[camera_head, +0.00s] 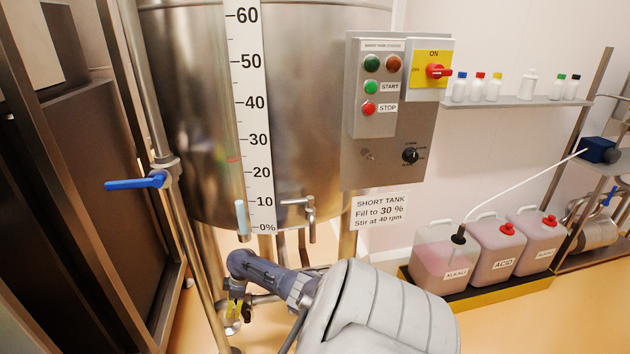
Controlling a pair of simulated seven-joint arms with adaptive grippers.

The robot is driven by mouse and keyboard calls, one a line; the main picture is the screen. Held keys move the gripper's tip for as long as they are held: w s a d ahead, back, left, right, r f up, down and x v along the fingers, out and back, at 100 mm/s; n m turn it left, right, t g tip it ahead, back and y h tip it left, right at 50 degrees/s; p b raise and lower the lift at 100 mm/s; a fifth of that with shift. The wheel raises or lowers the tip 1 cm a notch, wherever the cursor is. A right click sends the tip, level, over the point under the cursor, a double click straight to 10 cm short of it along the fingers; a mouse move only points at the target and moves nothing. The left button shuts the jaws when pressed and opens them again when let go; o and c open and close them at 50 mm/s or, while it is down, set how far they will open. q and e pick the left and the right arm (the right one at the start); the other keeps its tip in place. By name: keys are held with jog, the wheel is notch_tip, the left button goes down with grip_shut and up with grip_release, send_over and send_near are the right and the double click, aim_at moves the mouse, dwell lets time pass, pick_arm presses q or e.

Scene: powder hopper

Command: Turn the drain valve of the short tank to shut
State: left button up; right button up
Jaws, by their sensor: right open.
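The short tank (190,110) is a large steel vessel with a percent scale (257,120) on its front. Below it, low in the picture, steel drain piping (264,299) with yellow parts shows beside my right gripper (238,289). My right gripper is dark grey, points down and left, and is open around or just in front of these fittings. I cannot tell whether it touches them. The drain valve's handle and its angle are mostly hidden by the gripper. My left gripper is not in view.
A blue-handled valve (137,183) sits on the upright pipe at left. A control panel (385,120) hangs on the tank's right. A small spout (309,210) projects from the tank bottom. Jugs (446,262) stand in a yellow-edged tray at right. Open floor lies lower right.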

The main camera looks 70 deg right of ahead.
jog(key=shift+w+a+f+g+h, duration=0.35)
jog(key=shift+w+g, duration=0.15)
jog(key=shift+g, duration=0.15)
jog(key=shift+w+a+f+g+h, duration=0.2)
jog(key=shift+w+f+g+h, duration=0.15)
jog(key=shift+w+g, duration=0.25)
